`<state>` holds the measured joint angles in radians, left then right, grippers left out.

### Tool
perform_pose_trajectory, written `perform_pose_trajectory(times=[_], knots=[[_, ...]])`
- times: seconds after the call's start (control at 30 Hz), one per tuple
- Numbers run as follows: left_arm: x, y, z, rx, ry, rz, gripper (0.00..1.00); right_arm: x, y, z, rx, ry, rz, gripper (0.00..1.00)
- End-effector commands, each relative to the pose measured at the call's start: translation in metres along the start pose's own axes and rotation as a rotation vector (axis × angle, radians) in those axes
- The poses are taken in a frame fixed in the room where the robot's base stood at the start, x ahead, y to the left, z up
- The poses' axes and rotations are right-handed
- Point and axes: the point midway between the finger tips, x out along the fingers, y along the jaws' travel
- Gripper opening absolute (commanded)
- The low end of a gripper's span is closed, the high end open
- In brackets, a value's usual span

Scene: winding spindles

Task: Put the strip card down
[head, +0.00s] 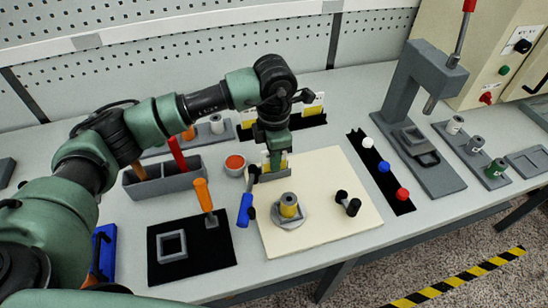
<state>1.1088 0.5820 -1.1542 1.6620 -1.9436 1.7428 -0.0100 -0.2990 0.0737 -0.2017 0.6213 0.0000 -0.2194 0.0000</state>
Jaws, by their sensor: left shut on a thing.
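My left gripper (270,168) points down over the back left part of the cream board (340,225). It is shut on the strip card (283,161), a small white and yellow piece mostly hidden by the fingers. I cannot tell whether the card touches the board. Similar white and yellow cards (314,105) stand in a black holder behind the arm. My right gripper is not in view.
On the board are a grey spindle with a yellow band (289,207) and a black clamp (348,203). A blue-handled tool (245,210) lies at the board's left edge. A red-filled bowl (235,163) stands left of the gripper. A grey press (415,120) stands right.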

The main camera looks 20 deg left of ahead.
Motion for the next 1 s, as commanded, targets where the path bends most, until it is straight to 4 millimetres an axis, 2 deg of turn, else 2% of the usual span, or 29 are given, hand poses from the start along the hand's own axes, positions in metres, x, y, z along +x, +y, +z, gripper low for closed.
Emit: perform_pose_trajectory(times=[0.03,0.1,0.13,0.4,0.53,0.57,0.67,1.0], knots=[[0.004,0.000,0.000,0.000,0.000,0.000,0.00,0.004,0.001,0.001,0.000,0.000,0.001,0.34],[0.002,0.000,0.000,0.000,0.000,0.000,0.25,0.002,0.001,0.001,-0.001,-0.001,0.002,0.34],[0.002,0.000,0.000,0.000,0.000,0.000,0.30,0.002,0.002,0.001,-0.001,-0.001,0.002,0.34],[0.001,0.000,0.000,0.000,0.000,0.000,0.30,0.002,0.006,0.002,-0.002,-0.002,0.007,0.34],[-0.005,0.000,0.000,0.000,0.000,0.000,0.30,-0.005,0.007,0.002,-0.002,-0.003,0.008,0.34],[-0.006,0.000,0.000,0.000,-0.001,0.001,0.30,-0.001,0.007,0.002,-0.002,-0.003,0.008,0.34],[-0.021,0.001,0.001,-0.001,-0.003,0.003,0.30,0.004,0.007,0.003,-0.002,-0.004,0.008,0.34],[-0.092,0.001,0.001,0.000,-0.003,0.003,0.30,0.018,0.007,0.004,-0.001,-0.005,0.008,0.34]])
